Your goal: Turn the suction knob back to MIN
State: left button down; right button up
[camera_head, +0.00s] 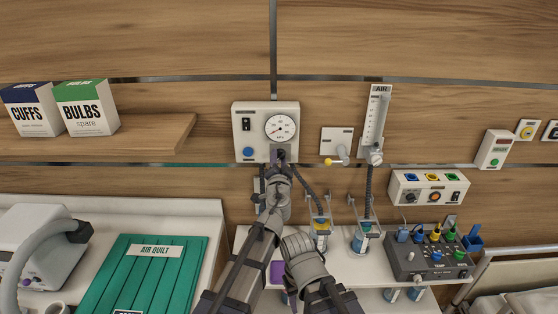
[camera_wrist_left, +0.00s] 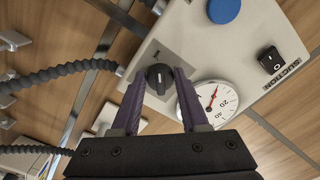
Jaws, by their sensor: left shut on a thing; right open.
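The suction unit (camera_head: 239,116) is a pale box on the wall, with a round gauge (camera_head: 281,128), a blue button and a black switch. My left gripper (camera_head: 281,155) reaches its lower right corner and hides the knob from the head view. In the left wrist view the black suction knob (camera_wrist_left: 159,76) sits on a grey plate between the purple fingers of my left gripper (camera_wrist_left: 160,92), which is shut on it. The gauge (camera_wrist_left: 210,103) shows a red needle there; the MIN mark cannot be read. My right gripper (camera_head: 298,245) is lower, away from the knob; its fingertips are mostly hidden.
An air flowmeter (camera_head: 375,115) and a small wall plate with a yellow-tipped lever (camera_head: 337,145) are right of the unit. Dark hoses run down to jars (camera_head: 320,230) close to my arms. A dark control box (camera_head: 430,255) stands on the right of the white shelf.

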pick_arm(q)
jog(key=shift+s+f+n, duration=0.1)
jog(key=shift+n, duration=0.4)
jog(key=shift+c, duration=2.2)
grip_release()
jog(key=shift+s, duration=0.5)
jog(key=s, duration=0.6)
jog(key=shift+s, duration=0.4)
pick_arm(e)
jog(key=shift+s+d, duration=0.7)
jog(key=shift+s, duration=0.25)
